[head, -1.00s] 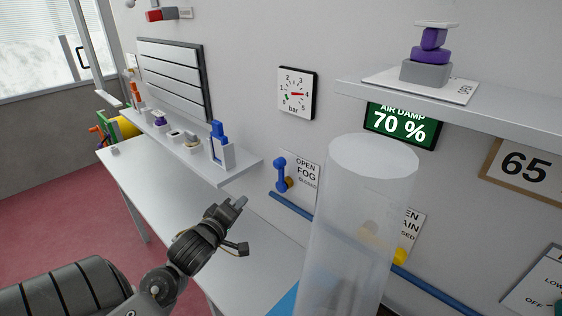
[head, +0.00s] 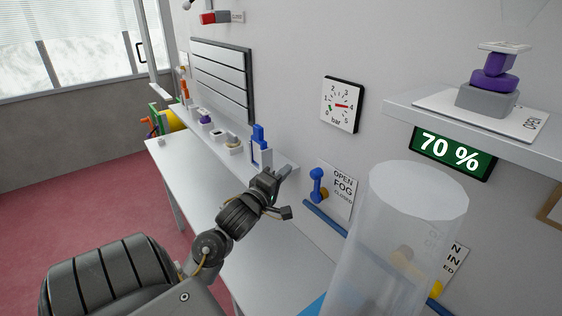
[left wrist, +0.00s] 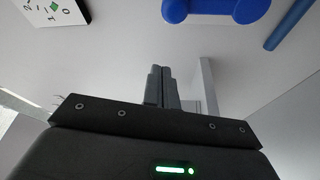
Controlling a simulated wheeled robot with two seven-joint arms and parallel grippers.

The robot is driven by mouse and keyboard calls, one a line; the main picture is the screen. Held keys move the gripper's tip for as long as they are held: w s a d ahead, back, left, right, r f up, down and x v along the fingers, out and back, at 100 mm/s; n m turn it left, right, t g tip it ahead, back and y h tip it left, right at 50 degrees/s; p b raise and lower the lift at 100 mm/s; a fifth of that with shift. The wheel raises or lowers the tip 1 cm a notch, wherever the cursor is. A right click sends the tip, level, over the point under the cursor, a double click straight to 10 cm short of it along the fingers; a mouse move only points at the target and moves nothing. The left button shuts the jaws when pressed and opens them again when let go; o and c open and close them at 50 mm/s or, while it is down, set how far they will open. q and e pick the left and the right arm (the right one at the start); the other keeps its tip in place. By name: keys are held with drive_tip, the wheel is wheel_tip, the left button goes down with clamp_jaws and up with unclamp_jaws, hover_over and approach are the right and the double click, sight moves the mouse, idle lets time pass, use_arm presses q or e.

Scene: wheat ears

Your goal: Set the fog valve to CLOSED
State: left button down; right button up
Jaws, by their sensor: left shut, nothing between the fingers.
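The fog valve is a blue lever handle (head: 317,185) on a brass-coloured body on the wall, beside a white plate (head: 340,190) reading OPEN, FOG, CLOSED. The handle stands upright, its upper end toward the word OPEN. It also shows at the top of the left wrist view as a blue handle (left wrist: 216,9). My left gripper (head: 285,172) is shut and empty, just left of the valve and apart from it. Its closed fingers (left wrist: 160,84) show in the left wrist view. My right gripper is not in view.
A large translucent cylinder (head: 405,240) stands right of the valve, partly hiding another valve and plate. A blue pipe (head: 325,217) runs along the wall below. A dial gauge (head: 342,104) hangs above.

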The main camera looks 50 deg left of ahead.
sight(315, 186)
use_arm(q)
drive_tip(key=w+d+p, duration=0.1)
drive_tip(key=w+p, duration=0.1)
drive_tip(key=w, duration=0.1)
drive_tip(key=w+d+p, duration=0.1)
drive_tip(key=w, duration=0.1)
drive_tip(key=shift+d+f, duration=0.3)
drive_tip(key=shift+w, duration=0.1)
